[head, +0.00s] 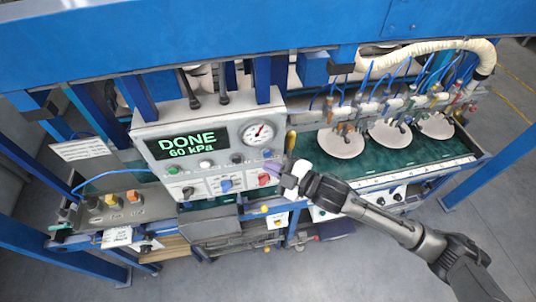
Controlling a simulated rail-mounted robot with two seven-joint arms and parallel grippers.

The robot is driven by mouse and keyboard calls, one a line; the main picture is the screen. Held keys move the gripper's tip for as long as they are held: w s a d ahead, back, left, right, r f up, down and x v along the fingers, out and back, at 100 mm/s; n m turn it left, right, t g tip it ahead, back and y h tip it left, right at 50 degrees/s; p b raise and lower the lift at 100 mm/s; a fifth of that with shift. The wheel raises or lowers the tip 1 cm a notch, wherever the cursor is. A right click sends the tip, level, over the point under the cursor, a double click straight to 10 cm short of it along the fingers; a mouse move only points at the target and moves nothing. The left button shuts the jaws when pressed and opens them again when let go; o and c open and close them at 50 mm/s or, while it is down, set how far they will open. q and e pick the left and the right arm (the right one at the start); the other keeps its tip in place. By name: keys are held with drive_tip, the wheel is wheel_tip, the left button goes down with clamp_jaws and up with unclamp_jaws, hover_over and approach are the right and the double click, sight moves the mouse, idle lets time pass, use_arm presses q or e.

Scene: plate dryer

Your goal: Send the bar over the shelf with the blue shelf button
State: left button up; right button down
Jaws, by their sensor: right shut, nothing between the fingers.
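The control panel (215,135) reads "DONE 60 kPa" and has a round gauge. Its upper row holds a small blue button (267,154) at the right end, beside black, white and green ones. A blue switch (225,186) sits in the row below. I cannot tell from labels which blue control is for the shelf. My right gripper (273,168) is shut and empty, its tip close to the panel's lower right, near the small blue button. Contact cannot be told. The bar (375,106) with several pale plates under it hangs over the green shelf (370,165) at the right. My left gripper is not visible.
A red switch (264,180) sits close below my right fingertips. Yellow and orange buttons (112,201) stand on a box at the left. Blue frame posts and a top beam (220,40) surround the panel. Free floor (500,205) shows at the right.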

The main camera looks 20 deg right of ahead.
idle(0.5)
drive_tip(key=shift+w, duration=0.2)
drive_tip(key=shift+w, duration=0.25)
